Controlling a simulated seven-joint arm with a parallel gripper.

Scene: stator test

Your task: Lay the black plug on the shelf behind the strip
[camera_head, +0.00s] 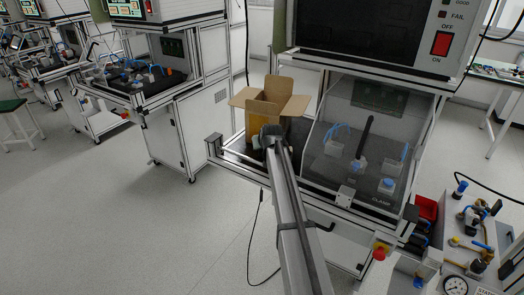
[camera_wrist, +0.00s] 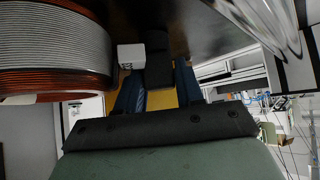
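My gripper (camera_wrist: 159,75) points away from the wrist camera, with a dark blue finger on each side of a black block-like piece, which I take to be the black plug (camera_wrist: 158,47). The plug fills the gap between the fingertips, and the fingers look closed on its sides. A small white block (camera_wrist: 131,56) with dark print sits just left of the plug; whether they touch is unclear. In the head view my gripper (camera_head: 269,133) is at the open cardboard box on the ledge; the plug cannot be made out there. I cannot pick out the strip or the shelf behind it.
A large coil (camera_wrist: 50,45) with silver and copper windings is close on the left in the wrist view. In the head view the cardboard box (camera_head: 279,90) has its flaps spread. A clear-covered test cabinet (camera_head: 340,120) stands right of my arm. Open floor lies left.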

